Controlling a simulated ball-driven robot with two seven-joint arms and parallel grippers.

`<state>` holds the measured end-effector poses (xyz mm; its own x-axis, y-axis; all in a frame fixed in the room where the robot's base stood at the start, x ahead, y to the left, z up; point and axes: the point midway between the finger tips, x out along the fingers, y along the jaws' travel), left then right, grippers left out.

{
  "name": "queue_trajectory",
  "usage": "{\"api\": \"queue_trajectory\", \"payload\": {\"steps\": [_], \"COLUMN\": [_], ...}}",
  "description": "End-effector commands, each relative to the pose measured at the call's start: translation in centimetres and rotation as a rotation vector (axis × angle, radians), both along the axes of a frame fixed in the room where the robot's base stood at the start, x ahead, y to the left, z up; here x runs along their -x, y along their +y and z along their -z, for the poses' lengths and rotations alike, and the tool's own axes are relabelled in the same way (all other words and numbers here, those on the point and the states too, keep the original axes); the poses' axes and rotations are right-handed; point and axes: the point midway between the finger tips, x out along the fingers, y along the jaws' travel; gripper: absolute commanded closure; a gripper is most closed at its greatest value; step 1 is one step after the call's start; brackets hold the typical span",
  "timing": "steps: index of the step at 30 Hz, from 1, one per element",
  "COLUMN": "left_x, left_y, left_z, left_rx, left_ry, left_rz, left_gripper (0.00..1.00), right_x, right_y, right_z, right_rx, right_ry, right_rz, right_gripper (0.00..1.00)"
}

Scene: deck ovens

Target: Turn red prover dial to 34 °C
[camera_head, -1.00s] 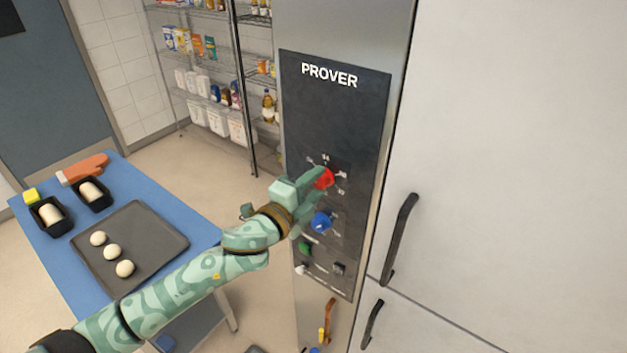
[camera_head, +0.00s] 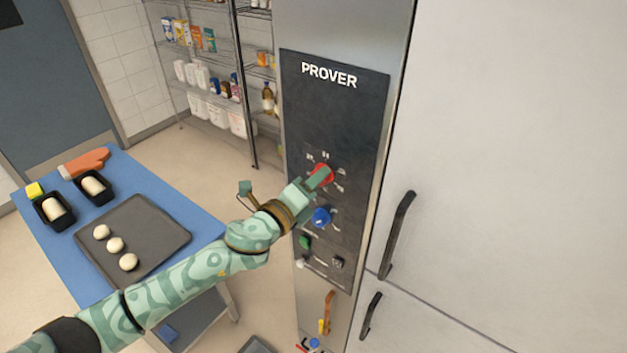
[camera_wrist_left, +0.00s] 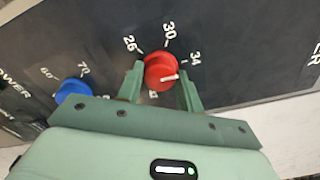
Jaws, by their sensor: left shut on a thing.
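The red prover dial (camera_head: 323,171) sits on the dark PROVER panel, above the blue dial (camera_head: 321,217). My left gripper (camera_head: 317,180) is at the red dial. In the left wrist view the red dial (camera_wrist_left: 161,68) is between the two fingers of my left gripper (camera_wrist_left: 160,76), one on each side. It is shut on the dial. The dial's white pointer line points right, a little past the 34 tick on the side away from 30. My right gripper is not in view.
Below the dials are a green button (camera_head: 305,242) and a small dark switch (camera_head: 337,262). A fridge-like white door with a dark handle (camera_head: 397,235) stands right. A blue table (camera_head: 185,205) with a dough tray (camera_head: 160,235) stands left.

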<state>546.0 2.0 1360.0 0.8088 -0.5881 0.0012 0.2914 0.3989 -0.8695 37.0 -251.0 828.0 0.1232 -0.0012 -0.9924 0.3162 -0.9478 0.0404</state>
Motion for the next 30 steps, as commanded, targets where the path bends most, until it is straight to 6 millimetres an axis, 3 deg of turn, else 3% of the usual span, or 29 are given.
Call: {"api": "queue_trajectory", "payload": {"steps": [12, 13, 15, 25, 30], "left_x": [-0.1, -0.1, -0.1, 0.2, 2.2], "left_y": [0.0, 0.0, 0.0, 0.2, 1.6], "left_z": [-0.3, -0.3, -0.3, 0.0, 0.1], "left_rx": [-0.004, -0.004, -0.004, -0.005, -0.006], "left_ry": [-0.009, -0.009, -0.009, -0.005, -0.004], "left_rz": [-0.001, -0.001, -0.001, -0.001, 0.000], "left_gripper": [0.87, 0.61, 0.43, 0.43, 0.43], "right_x": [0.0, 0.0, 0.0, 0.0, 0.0], "right_y": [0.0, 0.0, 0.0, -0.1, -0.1], "right_z": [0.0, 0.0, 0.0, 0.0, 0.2], "right_rx": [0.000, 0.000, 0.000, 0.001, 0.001], "right_ry": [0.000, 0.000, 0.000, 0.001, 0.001], "right_rz": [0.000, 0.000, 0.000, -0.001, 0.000], "right_gripper": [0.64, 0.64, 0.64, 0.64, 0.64]}}
